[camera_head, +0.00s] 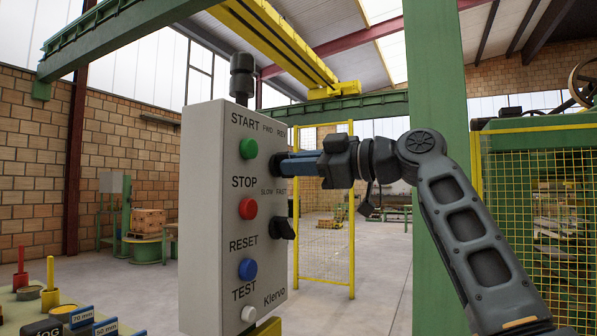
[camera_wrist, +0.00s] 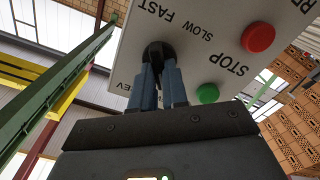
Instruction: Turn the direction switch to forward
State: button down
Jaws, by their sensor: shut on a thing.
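The grey control box (camera_head: 205,215) carries the direction switch, a black knob (camera_head: 279,159), under the FWD and REV labels. My gripper (camera_head: 287,163) reaches it from the right, with its blue fingers shut on the knob. In the wrist view, which shows the panel upside down, the knob (camera_wrist: 158,51) sits between the fingertips of my gripper (camera_wrist: 160,70). The fingers hide much of the knob, so I cannot tell which way it points. Part of the REV label shows beside the fingers.
Below is the black SLOW/FAST switch (camera_head: 283,228). Left of the switches are green START (camera_head: 248,148), red STOP (camera_head: 248,208), blue RESET (camera_head: 248,268) and white TEST (camera_head: 248,313) buttons. A green post (camera_head: 437,80) stands behind my arm. A yellow mesh fence (camera_head: 540,200) is at right.

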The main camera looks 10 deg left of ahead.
jog(key=shift+n, duration=0.6)
jog(key=c, duration=1.1)
grip_release()
jog(key=shift+c, duration=0.2)
jog(key=v, duration=0.7)
jog(key=shift+s+d+b, duration=0.15)
jog(key=shift+d+b, duration=0.15)
jog(key=shift+d, duration=0.05)
